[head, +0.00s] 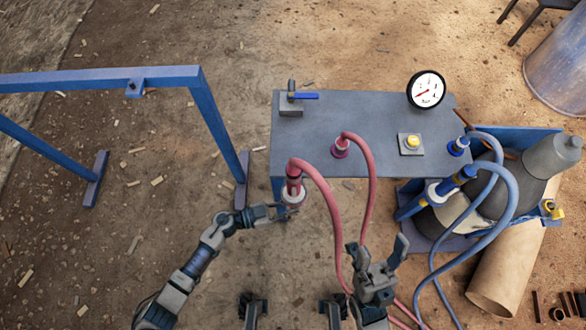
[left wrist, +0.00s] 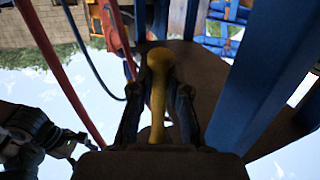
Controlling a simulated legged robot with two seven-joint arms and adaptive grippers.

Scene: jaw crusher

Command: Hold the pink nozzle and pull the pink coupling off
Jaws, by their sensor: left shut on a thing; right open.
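The pink coupling (head: 293,186) sits at the end of a pink hose, upright by the table's left edge. Below it is the pink nozzle (head: 293,199), with a pale collar. My left gripper (head: 286,212) is at the nozzle's lower end. In the left wrist view the left gripper's fingers (left wrist: 158,95) are shut around a yellow rod-like part (left wrist: 158,65) with a rounded end; it appears to belong to the nozzle. The link between them is hidden in the head view. My right gripper (head: 377,248) is open and empty, lower right, by the hoses.
Another pink hose (head: 365,150) ends on the table. Blue hoses (head: 510,195) and machinery stand right. A blue frame (head: 215,120) stands left.

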